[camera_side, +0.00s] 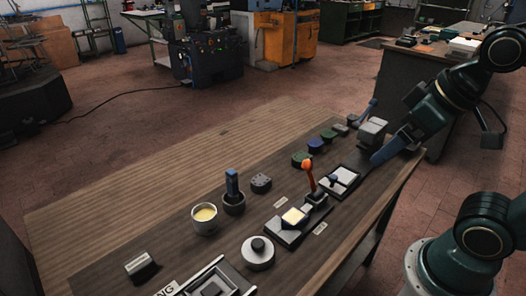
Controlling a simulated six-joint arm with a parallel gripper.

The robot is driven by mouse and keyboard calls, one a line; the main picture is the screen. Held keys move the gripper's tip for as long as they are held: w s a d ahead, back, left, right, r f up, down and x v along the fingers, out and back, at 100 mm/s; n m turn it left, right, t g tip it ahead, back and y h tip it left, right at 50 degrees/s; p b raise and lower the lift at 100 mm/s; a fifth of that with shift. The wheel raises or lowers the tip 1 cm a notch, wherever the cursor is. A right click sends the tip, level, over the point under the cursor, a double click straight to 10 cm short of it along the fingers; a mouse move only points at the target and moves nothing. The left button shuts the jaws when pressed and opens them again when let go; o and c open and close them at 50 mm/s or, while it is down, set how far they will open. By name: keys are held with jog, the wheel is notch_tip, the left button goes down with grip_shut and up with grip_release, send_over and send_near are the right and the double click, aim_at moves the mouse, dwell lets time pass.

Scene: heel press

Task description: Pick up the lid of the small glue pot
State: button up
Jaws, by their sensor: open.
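A low silver round piece with a black knob (257,253) sits on the near part of the bench; it looks like the lid. I cannot tell whether it lies flat on the bench or covers something. A small pale pot (204,220) with yellow content stands uncovered behind it to the left. My gripper (362,142) is at the far right of the bench, well away from both. Its blue fingers are spread apart. A grey block shows between them, and I cannot tell whether it is part of the gripper.
A dark cup with a blue handle (234,203) stands beside the pot. An orange-knobbed lever device (308,178) stands between my gripper and the lid. A dark tray (343,182), several small coloured pieces and a metal fixture (215,283) also occupy the bench. The left strip is clear.

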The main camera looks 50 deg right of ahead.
jog(key=m+g+y, duration=0.1)
jog(key=m+g, duration=0.5)
jog(key=m, duration=1)
send_over(258, 242)
jog(key=d, duration=0.1)
notch_tip(258, 242, down, 17)
jog(key=shift+w, duration=0.2)
jog(key=shift+d+f, duration=0.1)
jog(key=shift+s+a+f, duration=0.1)
jog(key=shift+a+f, duration=0.05)
jog(key=shift+f, duration=1.25)
jog(key=shift+a+f, duration=0.15)
jog(key=shift+f, duration=1.25)
jog(key=shift+s+a+f, duration=0.1)
jog(key=shift+a+f, duration=0.05)
jog(key=shift+f, duration=1.25)
jog(key=shift+a+f, duration=0.15)
jog(key=shift+f, duration=1.15)
jog(key=shift+a+f, duration=0.15)
jog(key=shift+f, duration=1.1)
